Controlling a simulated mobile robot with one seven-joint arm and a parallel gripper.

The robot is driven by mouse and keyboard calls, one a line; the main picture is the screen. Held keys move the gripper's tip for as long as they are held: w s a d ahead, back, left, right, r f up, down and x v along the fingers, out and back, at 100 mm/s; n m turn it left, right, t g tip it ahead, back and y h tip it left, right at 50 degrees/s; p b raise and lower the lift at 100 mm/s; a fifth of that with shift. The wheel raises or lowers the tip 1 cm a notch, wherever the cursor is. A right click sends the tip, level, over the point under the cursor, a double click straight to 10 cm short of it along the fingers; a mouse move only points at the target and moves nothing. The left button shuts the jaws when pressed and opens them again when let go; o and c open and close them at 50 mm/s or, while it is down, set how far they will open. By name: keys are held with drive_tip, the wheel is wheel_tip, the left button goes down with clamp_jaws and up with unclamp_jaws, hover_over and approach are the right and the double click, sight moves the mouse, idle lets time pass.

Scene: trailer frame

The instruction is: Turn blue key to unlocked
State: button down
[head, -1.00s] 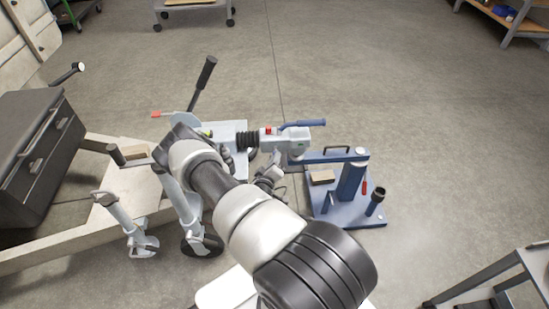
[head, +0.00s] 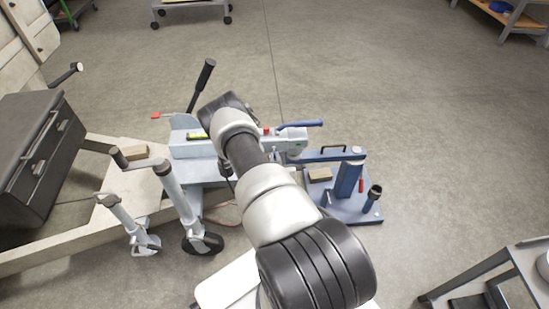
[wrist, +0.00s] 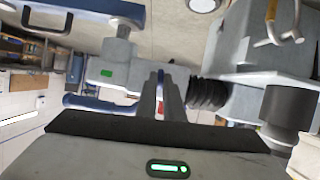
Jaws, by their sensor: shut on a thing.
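In the wrist view my gripper (wrist: 166,76) has its two fingers close together against the grey coupling head (wrist: 125,77). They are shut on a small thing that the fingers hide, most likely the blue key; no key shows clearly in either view. A green indicator (wrist: 106,73) shows on the coupling head.
A blue stand (head: 349,181) is under the coupling, with a wooden block (head: 320,175) on its base. A black bellows (wrist: 208,94) adjoins the coupling head. A jack wheel (head: 202,243) and a dark toolbox (head: 40,150) stand left. A grey cart (head: 495,285) is front right.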

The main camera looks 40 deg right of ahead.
drive_tip(key=shift+m, duration=0.3)
idle(0.4)
drive_tip(key=c, duration=1.9)
unclamp_jaws()
drive_tip(key=shift+s, duration=0.1)
drive_tip(key=p+v, duration=0.4)
drive_tip(key=v, duration=1.3)
drive_tip(key=shift+s+r, duration=0.15)
drive_tip(key=shift+s, duration=0.05)
drive_tip(key=shift+d, duration=0.15)
